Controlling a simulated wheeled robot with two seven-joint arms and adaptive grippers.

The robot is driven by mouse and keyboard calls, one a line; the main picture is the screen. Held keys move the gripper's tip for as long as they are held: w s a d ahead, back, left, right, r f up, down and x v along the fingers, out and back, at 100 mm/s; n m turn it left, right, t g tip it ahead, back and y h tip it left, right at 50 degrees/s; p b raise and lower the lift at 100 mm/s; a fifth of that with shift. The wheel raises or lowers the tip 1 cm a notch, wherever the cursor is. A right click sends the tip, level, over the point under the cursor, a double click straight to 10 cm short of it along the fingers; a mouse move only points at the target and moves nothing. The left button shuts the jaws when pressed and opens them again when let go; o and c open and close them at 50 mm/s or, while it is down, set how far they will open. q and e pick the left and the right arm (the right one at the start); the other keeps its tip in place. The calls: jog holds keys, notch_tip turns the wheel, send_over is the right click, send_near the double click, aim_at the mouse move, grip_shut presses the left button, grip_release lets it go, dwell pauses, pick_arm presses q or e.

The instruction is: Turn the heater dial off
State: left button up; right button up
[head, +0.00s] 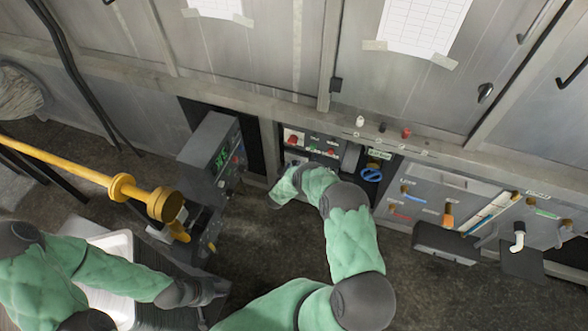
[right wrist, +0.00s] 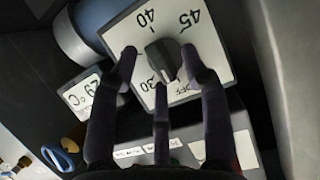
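The heater dial is a dark round knob (right wrist: 164,60) on a white plate (right wrist: 207,66) marked 30, 40, 45 and OFF in the right wrist view. I cannot tell which mark it points to. My right gripper (right wrist: 158,56) is open, with dark fingers on either side of the knob and a third finger below it. Whether the fingers touch the knob is unclear. My left gripper (head: 208,290) is at the lower left, away from the wall panels.
A white label reading 29 °C (right wrist: 82,97) is beside the dial plate. A blue ring-shaped handle (head: 371,174) is on the panel right of my right arm. A yellow pole (head: 70,166) crosses the left, near a grey control box (head: 208,145). A white basin (head: 121,245) is below.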

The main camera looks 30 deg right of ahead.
jog(key=v, duration=1.2)
jog(key=shift+f, duration=0.1)
jog(key=shift+a, duration=0.15)
dwell(0.3)
